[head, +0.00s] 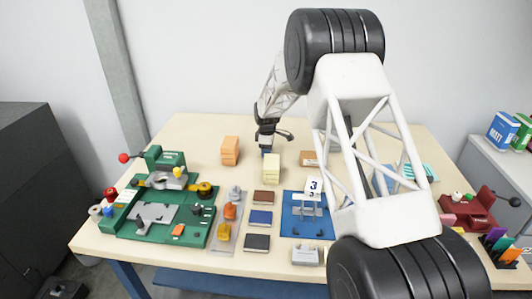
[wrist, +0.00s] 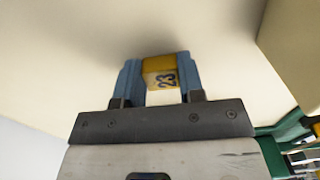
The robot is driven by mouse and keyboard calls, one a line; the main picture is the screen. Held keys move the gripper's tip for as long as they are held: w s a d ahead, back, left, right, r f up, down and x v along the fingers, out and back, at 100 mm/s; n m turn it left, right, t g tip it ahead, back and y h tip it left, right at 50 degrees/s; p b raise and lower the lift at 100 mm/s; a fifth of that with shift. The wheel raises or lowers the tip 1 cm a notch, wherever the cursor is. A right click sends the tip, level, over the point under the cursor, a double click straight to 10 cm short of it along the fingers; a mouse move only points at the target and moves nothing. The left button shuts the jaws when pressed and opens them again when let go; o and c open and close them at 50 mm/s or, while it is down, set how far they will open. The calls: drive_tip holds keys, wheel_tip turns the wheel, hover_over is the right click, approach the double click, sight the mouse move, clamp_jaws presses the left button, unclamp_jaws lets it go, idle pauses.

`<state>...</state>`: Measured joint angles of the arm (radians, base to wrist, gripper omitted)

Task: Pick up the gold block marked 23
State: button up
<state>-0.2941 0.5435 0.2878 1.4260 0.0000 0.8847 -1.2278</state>
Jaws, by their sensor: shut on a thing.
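The gold block marked 23 (wrist: 161,73) is between the two blue jaws of my gripper (wrist: 158,64) in the wrist view. Its dark number 23 reads sideways on a pale label facing the camera. My gripper is shut on it, with a jaw against each side. In the head view my gripper (head: 267,151) is low over the far middle of the table, just behind a pale yellow stack (head: 271,168). The gold block cannot be made out there. I cannot tell whether it touches the tabletop.
An orange stack (head: 230,151) stands left of my gripper, and an orange-brown box (head: 308,158) to its right. A green fixture (head: 147,220) fills the left side. A blue fixture with a 3 sign (head: 297,226) is in front. The far left tabletop is clear.

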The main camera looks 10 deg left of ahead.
wheel_tip(320, 180, up, 10)
idle(0.6)
drive_tip(key=shift+d, duration=0.1)
idle(0.5)
